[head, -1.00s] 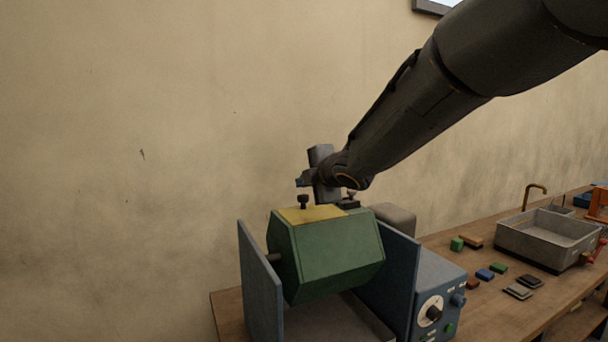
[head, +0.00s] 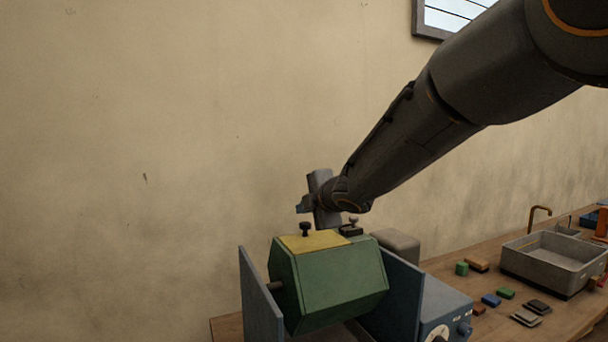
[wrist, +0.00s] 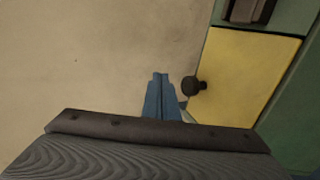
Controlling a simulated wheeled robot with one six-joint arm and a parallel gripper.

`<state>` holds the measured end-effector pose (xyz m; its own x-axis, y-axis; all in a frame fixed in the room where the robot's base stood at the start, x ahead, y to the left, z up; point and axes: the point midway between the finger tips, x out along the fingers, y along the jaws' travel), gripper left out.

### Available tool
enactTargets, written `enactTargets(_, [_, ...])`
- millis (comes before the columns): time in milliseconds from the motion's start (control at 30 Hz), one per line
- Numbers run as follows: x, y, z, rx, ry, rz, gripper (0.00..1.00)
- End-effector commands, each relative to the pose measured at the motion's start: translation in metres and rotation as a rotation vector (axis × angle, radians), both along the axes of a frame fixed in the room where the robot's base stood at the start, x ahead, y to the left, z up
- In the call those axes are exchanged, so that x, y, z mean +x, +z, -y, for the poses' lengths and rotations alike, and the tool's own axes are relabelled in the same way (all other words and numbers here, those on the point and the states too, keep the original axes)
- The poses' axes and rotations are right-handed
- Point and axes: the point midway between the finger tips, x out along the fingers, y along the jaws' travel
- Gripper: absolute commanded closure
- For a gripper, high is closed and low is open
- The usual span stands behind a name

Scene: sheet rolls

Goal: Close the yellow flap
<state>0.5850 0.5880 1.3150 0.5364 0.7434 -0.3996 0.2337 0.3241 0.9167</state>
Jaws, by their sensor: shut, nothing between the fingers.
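The yellow flap (head: 316,241) lies on top of the green drum (head: 332,287), level with the drum's upper face as far as I can see. A dark knob (head: 305,229) stands on its left part. In the wrist view the yellow flap (wrist: 243,78) shows at the right, with its dark knob (wrist: 192,86) at its left edge. My gripper (head: 304,205) is above the drum, behind and above the flap, and looks apart from it.
Blue side plates (head: 262,300) flank the drum. A dark latch-like part (head: 350,230) sits beside the flap. A grey basin (head: 555,262) and several small coloured blocks (head: 490,300) are on the wooden bench to the right. The wall (head: 150,150) is behind.

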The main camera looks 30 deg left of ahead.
Motion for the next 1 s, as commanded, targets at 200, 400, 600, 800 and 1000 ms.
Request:
enactTargets(200, [0.0, 0.024, 0.002, 0.0, -0.004, -0.001, 1.0])
enactTargets(400, [0.002, 0.042, 0.002, 0.001, -0.004, 0.002, 1.0])
enactTargets(600, [0.003, 0.063, 0.003, -0.001, -0.004, 0.003, 1.0])
enactTargets(800, [0.003, 0.084, 0.003, 0.0, -0.005, 0.003, 1.0])
enactTargets(1000, [0.003, 0.102, 0.002, 0.0, -0.002, 0.003, 1.0])
